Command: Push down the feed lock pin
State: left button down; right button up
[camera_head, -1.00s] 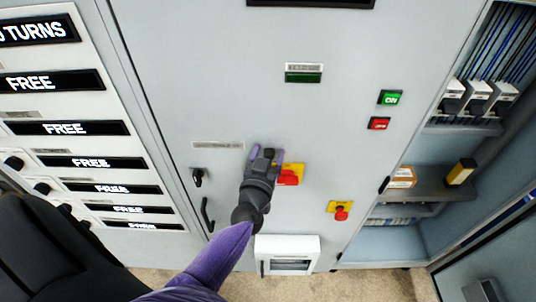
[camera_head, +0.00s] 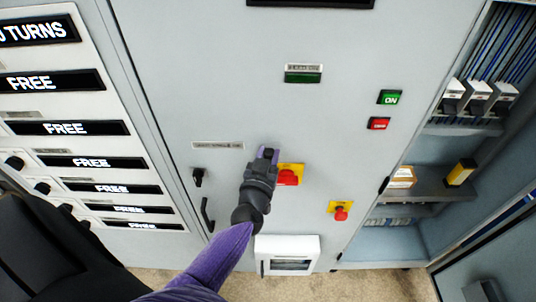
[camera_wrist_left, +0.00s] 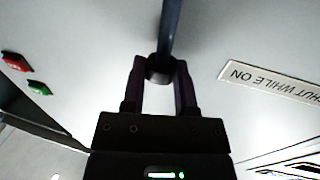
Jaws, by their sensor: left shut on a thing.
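My left gripper (camera_head: 268,153) is up against the grey cabinet front, just left of a red switch on a yellow plate (camera_head: 289,175). In the left wrist view, the gripper (camera_wrist_left: 161,72) has its two fingers on either side of the round end of a dark bar or pin (camera_wrist_left: 170,28) and is shut on it. The bar runs from the fingers to the top of that view. I cannot read a name on it, and in the head view the gripper hides it. My right gripper is not in view.
A label plate (camera_head: 217,145), a black knob (camera_head: 198,176) and a black handle (camera_head: 207,215) lie left of the gripper. A green button (camera_head: 390,97), a red button (camera_head: 379,123) and a red stop button (camera_head: 341,213) are on the right. A white box (camera_head: 287,254) sits below.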

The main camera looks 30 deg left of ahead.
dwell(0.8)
pick_arm(q)
notch_tip(320, 180, down, 6)
jog(key=b, duration=0.4)
jog(key=shift+s+d+r, duration=0.1)
jog(key=shift+s+r, duration=0.05)
jog(key=c, duration=0.7)
grip_release()
jog(key=o, duration=0.3)
jog(key=shift+o, duration=0.2)
